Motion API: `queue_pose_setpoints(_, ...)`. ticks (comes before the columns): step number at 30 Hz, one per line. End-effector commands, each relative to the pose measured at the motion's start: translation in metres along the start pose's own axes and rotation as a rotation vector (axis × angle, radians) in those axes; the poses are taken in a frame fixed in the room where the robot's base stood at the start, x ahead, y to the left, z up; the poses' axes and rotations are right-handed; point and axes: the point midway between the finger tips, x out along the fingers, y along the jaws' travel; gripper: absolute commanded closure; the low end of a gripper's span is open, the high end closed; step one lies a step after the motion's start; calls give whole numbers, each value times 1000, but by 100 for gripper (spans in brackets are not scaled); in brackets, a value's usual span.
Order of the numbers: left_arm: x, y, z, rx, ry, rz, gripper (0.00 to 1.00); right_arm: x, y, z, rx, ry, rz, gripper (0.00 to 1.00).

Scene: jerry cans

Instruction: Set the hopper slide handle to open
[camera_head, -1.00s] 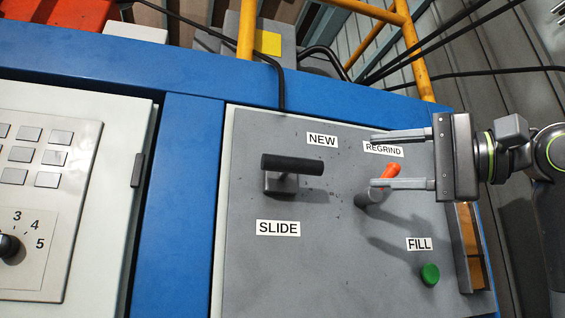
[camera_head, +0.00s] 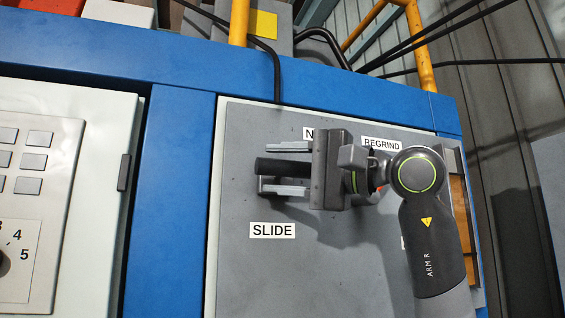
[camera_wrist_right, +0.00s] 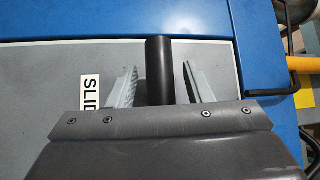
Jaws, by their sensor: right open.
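The black slide handle (camera_head: 283,167) lies roughly horizontal above the SLIDE label (camera_head: 272,230) on the grey panel. My right gripper (camera_head: 287,168) is open, with one finger above the handle and one below it in the head view. In the right wrist view the black handle (camera_wrist_right: 158,70) stands between the two fingers of my right gripper (camera_wrist_right: 160,85), with a visible gap on each side. The handle's right part and most of its base are hidden behind my gripper in the head view. My left gripper is not in view.
The REGRIND label (camera_head: 381,144) is right of my gripper; its orange lever is almost wholly hidden by my arm. A blue frame (camera_head: 180,190) borders the panel. A keypad panel (camera_head: 35,160) is at the left. Black cables and a yellow rail (camera_head: 420,50) are behind.

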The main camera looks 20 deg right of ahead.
Motion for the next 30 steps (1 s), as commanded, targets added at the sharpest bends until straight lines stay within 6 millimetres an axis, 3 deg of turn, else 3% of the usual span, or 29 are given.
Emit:
queue_pose_setpoints(6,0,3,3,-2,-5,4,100,0,0,0,0,0,0,55)
queue_pose_setpoints(16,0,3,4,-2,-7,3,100,0,0,0,0,0,0,99)
queue_pose_setpoints(23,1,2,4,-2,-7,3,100,-2,0,2,-1,-1,0,100)
queue_pose_setpoints(30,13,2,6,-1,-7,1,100,-35,-8,35,-6,0,-2,100)
